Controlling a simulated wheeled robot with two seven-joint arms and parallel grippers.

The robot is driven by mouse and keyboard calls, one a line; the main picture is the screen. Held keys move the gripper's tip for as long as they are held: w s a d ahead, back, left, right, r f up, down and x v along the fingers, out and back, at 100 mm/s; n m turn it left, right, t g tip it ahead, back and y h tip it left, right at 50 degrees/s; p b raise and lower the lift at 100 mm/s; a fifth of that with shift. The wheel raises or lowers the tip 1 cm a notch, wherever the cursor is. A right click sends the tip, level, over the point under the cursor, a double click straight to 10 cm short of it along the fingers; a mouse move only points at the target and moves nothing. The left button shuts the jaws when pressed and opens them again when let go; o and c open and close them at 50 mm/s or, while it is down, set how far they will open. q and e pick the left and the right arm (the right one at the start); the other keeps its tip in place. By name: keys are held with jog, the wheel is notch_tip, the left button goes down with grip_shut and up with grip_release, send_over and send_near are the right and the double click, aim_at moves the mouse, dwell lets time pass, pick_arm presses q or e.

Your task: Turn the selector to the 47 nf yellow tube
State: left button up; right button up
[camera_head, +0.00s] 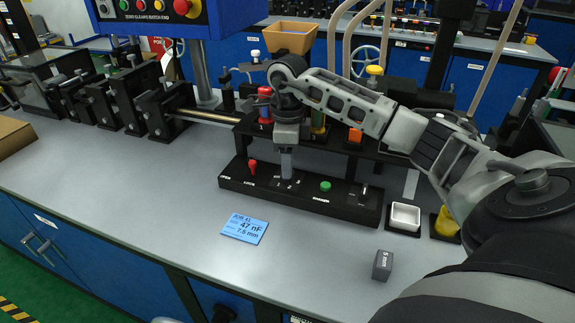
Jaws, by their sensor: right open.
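A long black control panel (340,203) lies on the grey bench. The selector is on it near the "1 2 3" marks (288,184), mostly hidden by my right gripper (287,172). That gripper points straight down at the selector, open, its fingertips at about panel height; I cannot tell whether they touch the knob. Behind the panel a black rack holds a red tube (265,106), a yellowish tube (318,123) partly behind my arm, and an orange part (355,136). A blue job card (244,229) reads 47 nF, 7.5 mm. My left gripper is out of view.
The panel also has a red lever (252,165), a green button (325,186) and a small switch. To its right are a white tray (404,217) and a yellow part (446,222). A dark 5 mm block (382,265) stands in front. The left front bench is clear.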

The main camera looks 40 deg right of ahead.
jog(key=shift+f, duration=1.25)
jog(key=c, duration=1)
jog(key=shift+o, duration=0.2)
